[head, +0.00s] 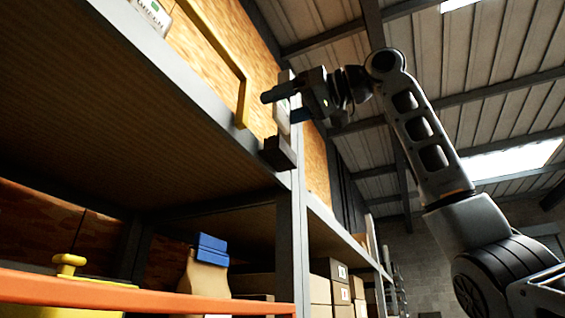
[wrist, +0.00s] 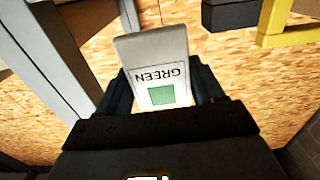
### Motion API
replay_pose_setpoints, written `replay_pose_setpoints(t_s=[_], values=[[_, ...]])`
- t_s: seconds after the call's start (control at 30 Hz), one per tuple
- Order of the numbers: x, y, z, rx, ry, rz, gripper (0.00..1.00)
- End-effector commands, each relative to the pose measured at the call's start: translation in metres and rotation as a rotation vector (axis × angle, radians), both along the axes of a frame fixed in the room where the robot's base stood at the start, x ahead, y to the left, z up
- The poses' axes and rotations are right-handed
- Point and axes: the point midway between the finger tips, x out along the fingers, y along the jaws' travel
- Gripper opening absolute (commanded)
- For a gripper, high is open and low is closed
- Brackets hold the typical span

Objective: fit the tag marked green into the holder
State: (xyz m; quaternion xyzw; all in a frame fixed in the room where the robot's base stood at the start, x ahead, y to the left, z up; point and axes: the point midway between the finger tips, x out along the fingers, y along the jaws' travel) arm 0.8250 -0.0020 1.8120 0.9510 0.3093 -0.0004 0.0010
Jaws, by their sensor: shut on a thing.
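The tag (wrist: 157,62) is a pale flat plate with the word GREEN, upside down in the wrist view, and a green square. My gripper (wrist: 158,97) is shut on it, one dark finger on each side, and its far end sticks out beyond the fingers. In the head view my gripper (head: 283,103) is raised in front of the shelf post. A dark block (head: 278,152), perhaps the holder, sits at the shelf's front edge below it. A dark block (wrist: 230,13) also shows at the top of the wrist view, apart from the tag. No slot is visible.
A yellow frame (head: 244,90) stands against the wood-chip board, near the dark block. The grey shelf post (wrist: 62,60) stands left in the wrist view. Boxes fill lower shelves.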

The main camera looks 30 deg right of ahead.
Motion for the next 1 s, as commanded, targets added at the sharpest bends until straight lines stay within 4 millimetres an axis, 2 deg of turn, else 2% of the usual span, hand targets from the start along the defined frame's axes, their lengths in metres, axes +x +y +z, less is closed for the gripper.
replay_pose_setpoints(t_s=[1.0], values=[[0.000, 0.000, -0.024, 0.000, 0.000, 0.001, 0.34]])
